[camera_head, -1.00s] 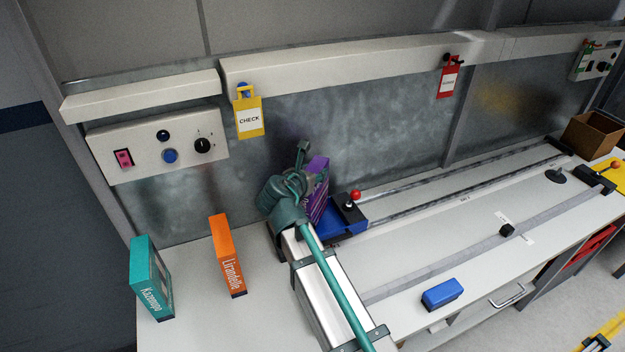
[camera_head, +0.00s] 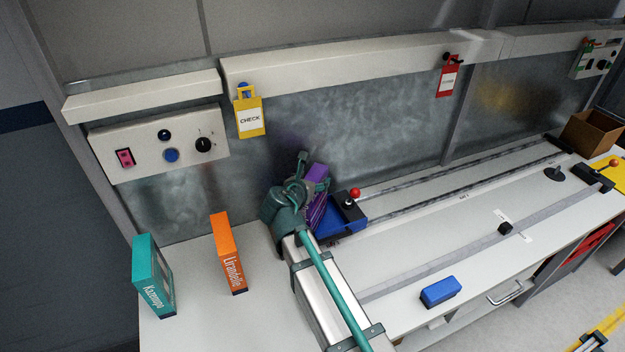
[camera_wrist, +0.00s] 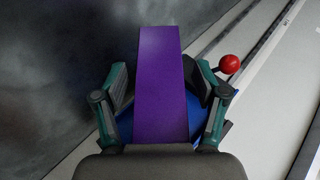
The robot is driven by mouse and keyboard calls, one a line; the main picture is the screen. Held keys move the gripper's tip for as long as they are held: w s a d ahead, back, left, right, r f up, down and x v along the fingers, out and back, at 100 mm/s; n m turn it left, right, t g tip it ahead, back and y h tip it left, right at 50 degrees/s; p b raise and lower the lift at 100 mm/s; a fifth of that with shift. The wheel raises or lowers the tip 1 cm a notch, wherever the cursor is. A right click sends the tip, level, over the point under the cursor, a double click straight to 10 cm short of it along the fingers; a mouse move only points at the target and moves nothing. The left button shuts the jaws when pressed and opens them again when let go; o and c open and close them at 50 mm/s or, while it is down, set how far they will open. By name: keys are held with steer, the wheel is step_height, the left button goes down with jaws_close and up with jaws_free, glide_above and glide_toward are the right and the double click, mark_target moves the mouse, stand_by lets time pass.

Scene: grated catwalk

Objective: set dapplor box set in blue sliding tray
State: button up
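The purple box (camera_head: 318,198), taken as the dapplor box set, stands tilted at the left end of the blue sliding tray (camera_head: 345,228). Its lettering is too small to read. In the head view my gripper and wrist (camera_head: 290,200) hide the left of the box and tray. I cannot tell whether the box touches the tray floor.
A red knob (camera_head: 354,192) on a black block stands at the tray's back right. Rails (camera_head: 450,185) run right from the tray. A teal box (camera_head: 152,275) and an orange box (camera_head: 228,255) stand left. A blue block (camera_head: 440,291) lies in front. The metal wall is close behind.

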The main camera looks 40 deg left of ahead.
steer(key=shift+r, duration=0.2)
steer(key=b+v, duration=0.2)
steer(key=v, duration=1)
